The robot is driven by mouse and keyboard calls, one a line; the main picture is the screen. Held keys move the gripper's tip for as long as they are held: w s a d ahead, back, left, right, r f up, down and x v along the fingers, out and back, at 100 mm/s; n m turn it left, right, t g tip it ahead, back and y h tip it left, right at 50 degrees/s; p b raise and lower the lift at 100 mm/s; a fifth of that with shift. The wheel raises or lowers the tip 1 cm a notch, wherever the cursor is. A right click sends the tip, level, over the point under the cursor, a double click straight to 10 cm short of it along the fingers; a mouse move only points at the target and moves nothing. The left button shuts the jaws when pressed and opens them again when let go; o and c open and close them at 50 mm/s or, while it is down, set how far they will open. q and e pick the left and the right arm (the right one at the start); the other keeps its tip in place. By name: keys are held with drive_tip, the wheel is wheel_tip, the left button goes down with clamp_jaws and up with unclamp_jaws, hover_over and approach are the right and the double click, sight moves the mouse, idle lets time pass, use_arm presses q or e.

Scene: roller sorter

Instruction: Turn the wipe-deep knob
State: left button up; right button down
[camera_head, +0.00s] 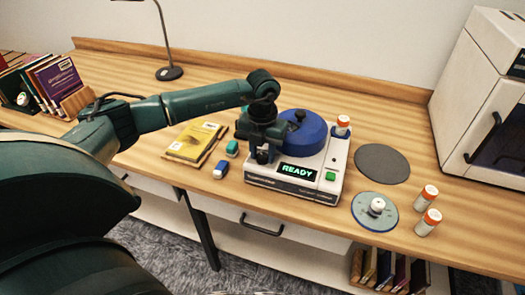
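A white machine (330,184) with a blue round lid (306,134) stands near the table's front edge. Its display (297,172) reads READY in green, and a green button (330,177) sits to the right of it. A small dark knob (299,115) tops the lid. My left gripper (262,156) points down over the machine's left front part, left of the lid. Its fingers are dark and small, and I cannot tell whether they are open or shut. I cannot make out the wipe-deep knob; the gripper hides that part of the machine. My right gripper is not in view.
A yellow book (194,141) and small blocks (221,169) lie left. A white cabinet (455,110) stands far right.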

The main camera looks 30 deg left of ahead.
use_arm(q)
drive_tip(key=c, duration=0.5)
drive_tip(key=shift+c, duration=0.2)
drive_tip(key=shift+m+b, duration=0.3)
drive_tip(key=shift+b, duration=0.05)
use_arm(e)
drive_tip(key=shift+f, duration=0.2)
use_arm(q)
drive_tip(key=shift+f+m, duration=0.1)
drive_tip(key=shift+m, duration=0.2)
drive_tip(key=m+b, duration=0.2)
drive_tip(key=m, duration=0.1)
drive_tip(key=m+b, duration=0.2)
drive_tip(key=m, duration=0.2)
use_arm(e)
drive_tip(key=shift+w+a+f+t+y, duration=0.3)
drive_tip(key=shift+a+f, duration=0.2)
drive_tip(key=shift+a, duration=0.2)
use_arm(q)
drive_tip(key=shift+m+b, duration=0.3)
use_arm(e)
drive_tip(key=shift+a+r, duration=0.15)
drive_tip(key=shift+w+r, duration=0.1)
